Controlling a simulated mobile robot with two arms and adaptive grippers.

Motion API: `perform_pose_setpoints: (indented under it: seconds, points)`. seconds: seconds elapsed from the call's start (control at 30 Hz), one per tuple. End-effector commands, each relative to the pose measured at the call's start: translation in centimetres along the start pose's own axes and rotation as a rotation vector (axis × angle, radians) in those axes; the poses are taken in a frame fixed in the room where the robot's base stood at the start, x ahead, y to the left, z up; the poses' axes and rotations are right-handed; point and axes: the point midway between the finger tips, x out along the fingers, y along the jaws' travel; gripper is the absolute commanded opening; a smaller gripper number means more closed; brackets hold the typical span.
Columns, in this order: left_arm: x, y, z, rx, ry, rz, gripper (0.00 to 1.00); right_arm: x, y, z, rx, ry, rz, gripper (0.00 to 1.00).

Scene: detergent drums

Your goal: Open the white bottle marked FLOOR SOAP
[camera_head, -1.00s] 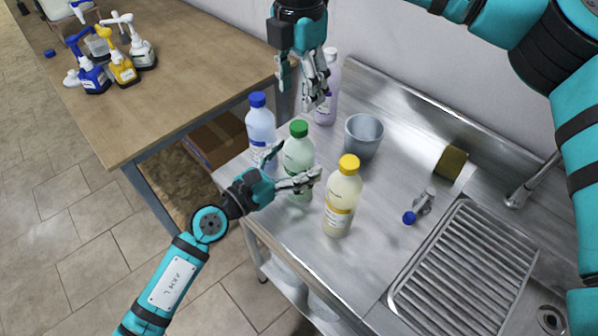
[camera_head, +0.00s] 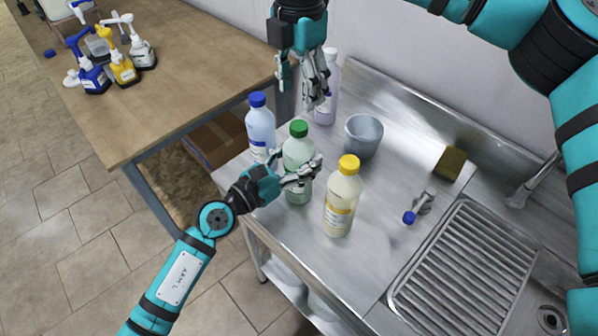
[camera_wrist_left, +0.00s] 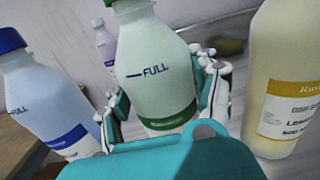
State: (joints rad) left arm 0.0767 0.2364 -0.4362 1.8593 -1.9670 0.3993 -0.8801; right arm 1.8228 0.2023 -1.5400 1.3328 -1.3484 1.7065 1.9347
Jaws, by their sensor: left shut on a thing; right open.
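My left gripper (camera_head: 296,174) is shut around the body of a pale green bottle (camera_head: 300,152) with a green cap, which stands upright on the steel counter. In the left wrist view this bottle (camera_wrist_left: 157,65) shows the word FULL and a green label band; its name cannot be read. My right gripper (camera_head: 303,88) is open and empty above the counter, in front of a lilac bottle (camera_head: 329,95) with a pale cap. A blue-capped bottle (camera_head: 260,130) and a yellow-capped bottle (camera_head: 342,197) stand on either side. I cannot read FLOOR SOAP anywhere.
A grey bucket (camera_head: 363,137), a sponge (camera_head: 451,162) and a small blue-tipped item (camera_head: 421,204) lie on the counter (camera_head: 388,225). A ribbed drainboard (camera_head: 465,270) and tap (camera_head: 533,182) are at right. A wooden table (camera_head: 180,90) holds several spray bottles.

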Motion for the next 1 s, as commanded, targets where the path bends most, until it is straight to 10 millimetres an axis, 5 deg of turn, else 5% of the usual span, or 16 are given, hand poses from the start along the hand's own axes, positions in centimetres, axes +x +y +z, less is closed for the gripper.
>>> perform_pose_setpoints:
  seconds: [0.17, 0.33, 0.7, 1.0]
  points:
    - [0.0, 0.0, 0.0, 0.000, 0.000, 0.000, 0.00, 0.0, 0.0, 0.0, 0.001, 0.000, 0.000, 0.51]
    - [0.0, 0.0, 0.0, 0.000, 0.000, 0.000, 0.00, -0.1, 0.0, -0.2, 0.117, -0.004, -0.002, 0.51]
    - [0.0, 0.0, 0.0, 0.000, 0.000, 0.001, 0.00, 0.0, 0.0, -0.1, 0.712, -0.003, -0.001, 0.51]
    - [0.0, 0.0, 0.0, 0.000, 0.000, 0.000, 0.00, 2.8, 0.0, 0.0, 0.788, -0.001, -0.005, 0.51]
